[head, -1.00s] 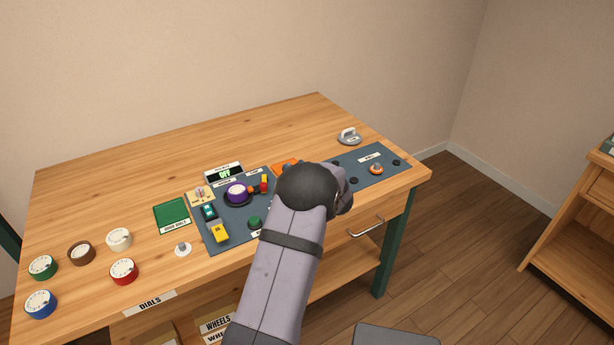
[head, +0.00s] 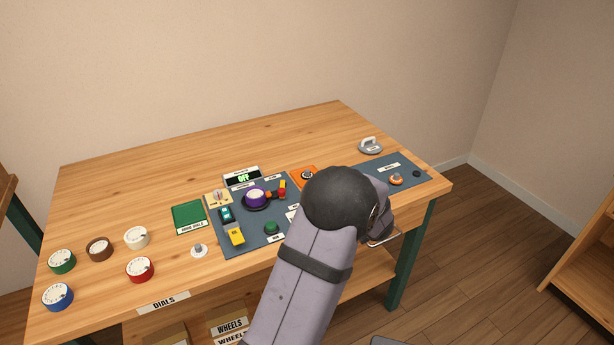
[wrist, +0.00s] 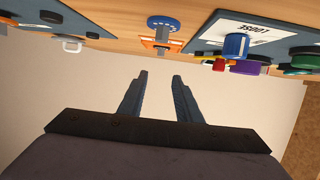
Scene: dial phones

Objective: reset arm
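My arm rises from the bottom of the head view in front of the workbench (head: 110,205); it hides my gripper there. In the wrist view my gripper (wrist: 158,76) shows two dark fingers standing apart with nothing between them, so it is open and empty. Beyond the fingertips is plain pale wall. The fingers touch nothing visible.
Several loose dials, including a red dial (head: 140,270), stand at the left.

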